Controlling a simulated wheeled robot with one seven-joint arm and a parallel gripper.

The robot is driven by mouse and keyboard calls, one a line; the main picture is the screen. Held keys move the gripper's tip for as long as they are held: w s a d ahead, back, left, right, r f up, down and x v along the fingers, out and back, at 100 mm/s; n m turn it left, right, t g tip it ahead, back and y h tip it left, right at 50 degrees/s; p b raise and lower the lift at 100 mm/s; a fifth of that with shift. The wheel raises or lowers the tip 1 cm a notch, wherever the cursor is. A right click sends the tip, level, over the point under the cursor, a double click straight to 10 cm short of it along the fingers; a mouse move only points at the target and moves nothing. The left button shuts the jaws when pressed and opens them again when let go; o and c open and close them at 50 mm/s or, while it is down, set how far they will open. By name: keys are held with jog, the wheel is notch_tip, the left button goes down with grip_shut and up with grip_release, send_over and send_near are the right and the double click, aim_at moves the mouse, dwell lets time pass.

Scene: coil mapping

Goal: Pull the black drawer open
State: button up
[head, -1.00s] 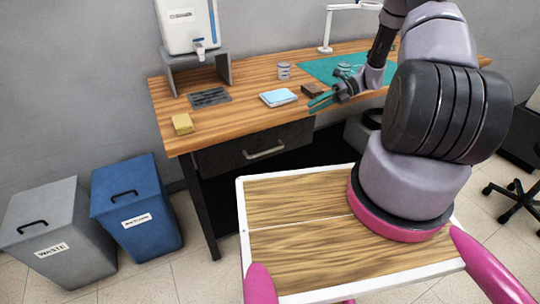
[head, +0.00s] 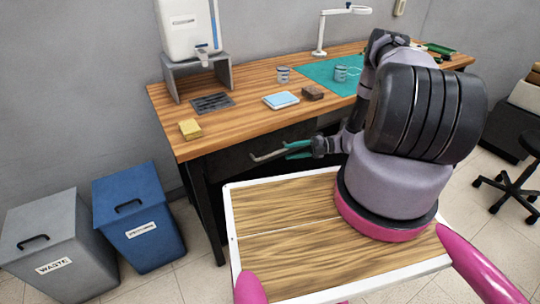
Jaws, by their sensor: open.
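The black drawer (head: 228,163) sits under the left part of the wooden desk and looks shut. Its pale bar handle (head: 265,156) runs across the front. My gripper (head: 287,151) is open, with teal fingers pointing left at the right end of the handle. The fingertips appear to lie above and below that end, but I cannot tell whether they touch it. The right part of the drawer front is hidden behind my gripper and arm.
The desk top (head: 225,120) overhangs the drawer and holds a yellow sponge (head: 190,129), a blue-topped pad (head: 281,100) and a brown block (head: 313,93). A blue bin (head: 139,215) and a grey waste bin (head: 58,245) stand left. My tray-like base is close in front.

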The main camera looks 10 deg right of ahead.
aim_at(272, 154)
jog(key=a, duration=0.8)
jog(key=shift+w+f, duration=0.25)
jog(key=shift+f, duration=0.05)
jog(key=shift+c, duration=0.4)
grip_shut()
jog(key=shift+d, duration=0.1)
dwell(0.5)
